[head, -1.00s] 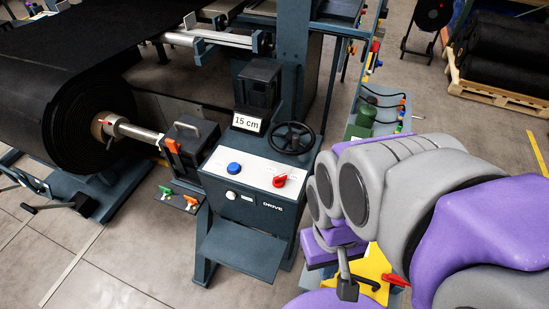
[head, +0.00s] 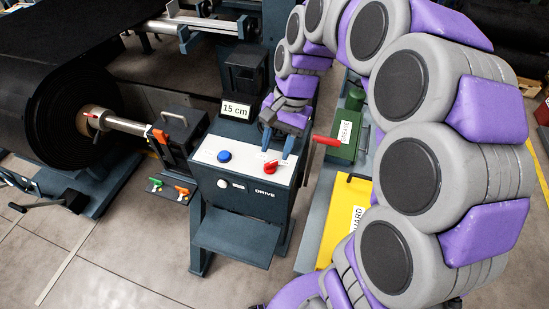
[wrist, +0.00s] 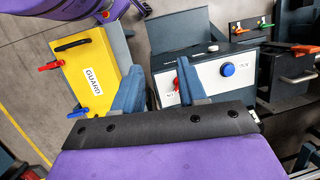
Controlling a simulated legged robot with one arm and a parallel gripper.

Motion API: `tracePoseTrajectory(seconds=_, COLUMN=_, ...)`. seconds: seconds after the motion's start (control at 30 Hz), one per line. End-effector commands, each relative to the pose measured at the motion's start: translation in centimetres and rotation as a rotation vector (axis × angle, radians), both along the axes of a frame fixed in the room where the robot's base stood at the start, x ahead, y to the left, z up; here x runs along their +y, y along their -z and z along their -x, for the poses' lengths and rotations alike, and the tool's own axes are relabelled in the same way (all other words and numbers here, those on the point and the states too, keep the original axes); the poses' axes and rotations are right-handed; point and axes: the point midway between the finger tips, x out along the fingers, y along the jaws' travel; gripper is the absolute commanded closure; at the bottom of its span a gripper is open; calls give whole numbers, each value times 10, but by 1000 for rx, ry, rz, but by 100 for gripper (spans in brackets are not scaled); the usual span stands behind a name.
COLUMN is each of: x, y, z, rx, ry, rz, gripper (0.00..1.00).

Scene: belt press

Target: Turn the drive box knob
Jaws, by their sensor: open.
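The drive box (head: 240,204) has a white sloped top and the word DRIVE on its front. Its red knob (head: 270,167) sits at the right of the white top. A blue round button (head: 224,156) is left of it. My gripper (head: 276,154) is open, pointing down over the right end of the box with blue fingers. In the wrist view, the red knob (wrist: 177,84) shows between the fingers, nearer the right one. I cannot tell whether a finger touches it. The blue button (wrist: 228,69) lies outside the fingers.
A yellow guard (head: 343,215) and a green unit (head: 348,130) stand right of the drive box, near a red handle (head: 326,141). A 15 cm sign (head: 236,110) is behind the white top. A black roll (head: 70,125) is at left.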

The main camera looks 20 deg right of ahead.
Motion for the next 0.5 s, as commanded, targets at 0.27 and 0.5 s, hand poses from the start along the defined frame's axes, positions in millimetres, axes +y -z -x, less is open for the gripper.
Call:
tracePoseTrajectory(seconds=0.27, x=-36, y=32, z=-88, rx=81, ry=336, rz=-39, gripper=58)
tracePoseTrajectory(seconds=0.5, x=-78, y=68, z=-139, rx=150, ry=608, rz=-40, gripper=58)
